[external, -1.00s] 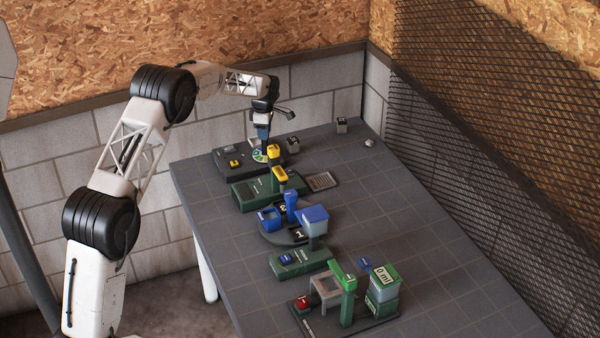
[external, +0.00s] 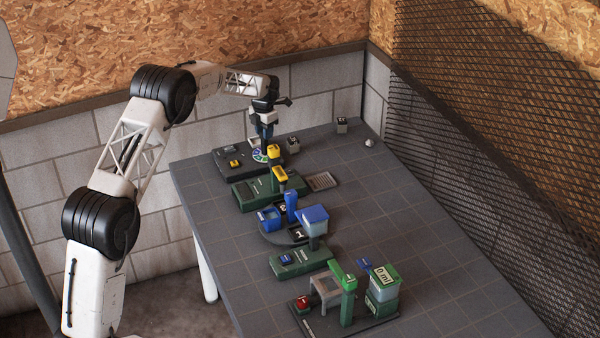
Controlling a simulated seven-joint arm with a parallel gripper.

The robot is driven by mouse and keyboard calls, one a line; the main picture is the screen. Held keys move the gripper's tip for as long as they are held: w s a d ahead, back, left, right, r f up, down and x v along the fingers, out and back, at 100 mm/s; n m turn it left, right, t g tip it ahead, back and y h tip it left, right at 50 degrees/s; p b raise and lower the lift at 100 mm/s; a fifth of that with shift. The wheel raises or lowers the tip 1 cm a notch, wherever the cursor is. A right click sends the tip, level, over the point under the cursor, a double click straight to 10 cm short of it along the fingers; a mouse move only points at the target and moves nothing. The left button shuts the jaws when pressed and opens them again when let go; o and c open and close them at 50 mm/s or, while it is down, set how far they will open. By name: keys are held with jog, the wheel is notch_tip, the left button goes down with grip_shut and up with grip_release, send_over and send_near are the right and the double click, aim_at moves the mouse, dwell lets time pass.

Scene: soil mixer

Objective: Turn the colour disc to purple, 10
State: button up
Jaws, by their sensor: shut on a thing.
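The colour disc (external: 260,155) is a small round dial with coloured segments on the dark station at the far end of the table. Its colours are too small to read, and my gripper hides part of it. My gripper (external: 264,143) points down right at the disc. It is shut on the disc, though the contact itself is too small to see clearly.
The dark station carries a yellow button (external: 234,162). A green station with a yellow post (external: 279,176) stands close in front. Blue (external: 314,220) and green (external: 383,284) stations stand nearer. Small grey cubes (external: 293,145) (external: 341,125) lie behind to the right.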

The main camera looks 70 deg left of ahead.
jog(key=shift+n, duration=0.8)
jog(key=o, duration=0.9)
jog(key=shift+o, duration=0.2)
jog(key=shift+r, duration=0.1)
jog(key=shift+r, duration=3.8)
